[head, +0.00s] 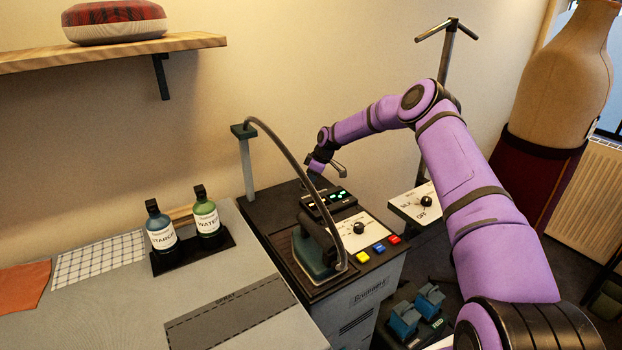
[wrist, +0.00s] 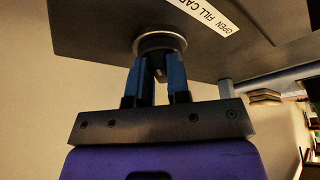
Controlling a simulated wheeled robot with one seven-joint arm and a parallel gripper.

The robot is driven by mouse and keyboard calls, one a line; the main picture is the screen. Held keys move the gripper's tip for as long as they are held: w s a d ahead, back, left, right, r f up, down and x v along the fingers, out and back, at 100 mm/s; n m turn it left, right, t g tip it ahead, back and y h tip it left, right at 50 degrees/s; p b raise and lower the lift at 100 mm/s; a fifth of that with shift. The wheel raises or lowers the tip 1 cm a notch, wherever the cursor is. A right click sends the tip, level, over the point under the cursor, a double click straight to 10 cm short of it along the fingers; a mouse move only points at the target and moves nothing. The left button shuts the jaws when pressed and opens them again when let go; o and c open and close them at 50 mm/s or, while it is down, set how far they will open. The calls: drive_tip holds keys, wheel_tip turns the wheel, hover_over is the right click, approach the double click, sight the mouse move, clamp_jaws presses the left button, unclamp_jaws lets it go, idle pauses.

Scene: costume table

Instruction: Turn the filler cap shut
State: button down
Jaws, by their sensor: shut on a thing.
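The filler cap (wrist: 159,42) is a round grey metal piece on the dark surface of the steam station, beside a white label (wrist: 207,14) reading "OPEN FILL CA…", cut off by the frame. My gripper (wrist: 158,64) has its two blue fingers shut on the cap, seen in the wrist view. The part between the fingers is mostly hidden, and I cannot tell how far the cap is turned. In the head view my gripper (head: 317,172) is at the back of the steam station (head: 275,208); the cap does not show clearly there.
An iron (head: 316,250) stands at the station's front, its hose (head: 300,165) arching from a post on the left.

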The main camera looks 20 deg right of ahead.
idle(0.4)
drive_tip(key=c, duration=1.1)
unclamp_jaws()
drive_tip(key=shift+f, duration=0.1)
drive_tip(key=v, duration=1.1)
drive_tip(key=shift+w, duration=0.1)
